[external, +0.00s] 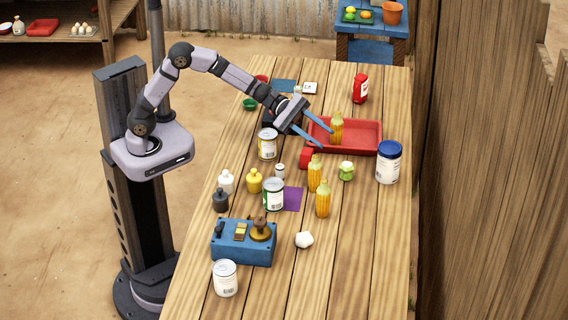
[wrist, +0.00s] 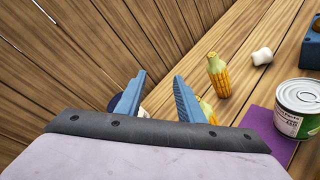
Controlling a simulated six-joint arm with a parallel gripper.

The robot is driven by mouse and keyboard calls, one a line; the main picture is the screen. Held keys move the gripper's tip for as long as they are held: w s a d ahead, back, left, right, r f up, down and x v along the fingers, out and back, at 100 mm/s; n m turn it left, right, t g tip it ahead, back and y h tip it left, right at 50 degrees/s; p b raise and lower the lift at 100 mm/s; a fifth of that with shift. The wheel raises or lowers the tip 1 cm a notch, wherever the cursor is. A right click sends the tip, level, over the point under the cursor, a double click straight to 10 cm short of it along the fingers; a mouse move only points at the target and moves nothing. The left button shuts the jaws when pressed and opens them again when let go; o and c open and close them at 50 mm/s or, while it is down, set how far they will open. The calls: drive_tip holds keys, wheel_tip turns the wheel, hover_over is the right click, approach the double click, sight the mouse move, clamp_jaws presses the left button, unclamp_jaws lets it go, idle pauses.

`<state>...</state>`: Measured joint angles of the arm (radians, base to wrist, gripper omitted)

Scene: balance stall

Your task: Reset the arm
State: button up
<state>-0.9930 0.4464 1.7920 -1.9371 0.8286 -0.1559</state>
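My gripper (external: 314,139) is at the end of my arm, reaching out over the table at the left side of the red tray (external: 361,150). Its two blue fingers are spread apart with nothing between them. They also show open in the wrist view (wrist: 158,98). One corn cob (external: 337,128) is at the tray, just right of the fingers. Two more corn cobs, one nearer the tray (external: 315,173) and one closer to the front (external: 323,199), are on the table.
A blue balance (external: 243,244) and several cans, including a green-labelled one (external: 273,195), are on the wooden table. A blue-lidded jar (external: 388,163) is right of the tray. A red bottle (external: 360,88) is behind it. A wooden wall (external: 480,170) borders the right side.

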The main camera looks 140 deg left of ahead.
drive_tip(key=d+f+m+g+h+p, duration=0.1)
drive_tip(key=d+m+h, duration=0.1)
drive_tip(key=d+m, duration=0.2)
drive_tip(key=d+f+m+g+h+p, duration=0.1)
drive_tip(key=d+m, duration=0.4)
drive_tip(key=d, duration=0.5)
drive_tip(key=d+f+m+g+h+p, duration=0.1)
drive_tip(key=d+m+g+h, duration=0.2)
drive_tip(key=d, duration=0.4)
drive_tip(key=shift+s+m+h, duration=0.4)
drive_tip(key=shift+m+h, duration=0.2)
drive_tip(key=shift+m, duration=0.4)
drive_tip(key=s+d+f+m+g+y+p, duration=0.1)
drive_tip(key=s+d+f+m+g+p, duration=0.3)
drive_tip(key=s+d+m, duration=0.55)
drive_tip(key=s+d+f+m+g+p, duration=0.1)
drive_tip(key=s+d+f+m+g, duration=0.2)
drive_tip(key=s+d+m+g, duration=0.5)
drive_tip(key=s+d+f+t+y+b, duration=0.1)
drive_tip(key=s+f+y+b, duration=0.15)
drive_tip(key=f+b, duration=0.4)
drive_tip(key=s+d+f+t+y+b, duration=0.1)
drive_tip(key=s+f+b, duration=0.3)
drive_tip(key=f+b, duration=0.25)
wheel_tip(320, 180, up, 16)
drive_tip(key=n+p, duration=0.1)
drive_tip(key=p, duration=1.6)
drive_tip(key=shift+a+h, duration=0.1)
drive_tip(key=shift+h, duration=0.15)
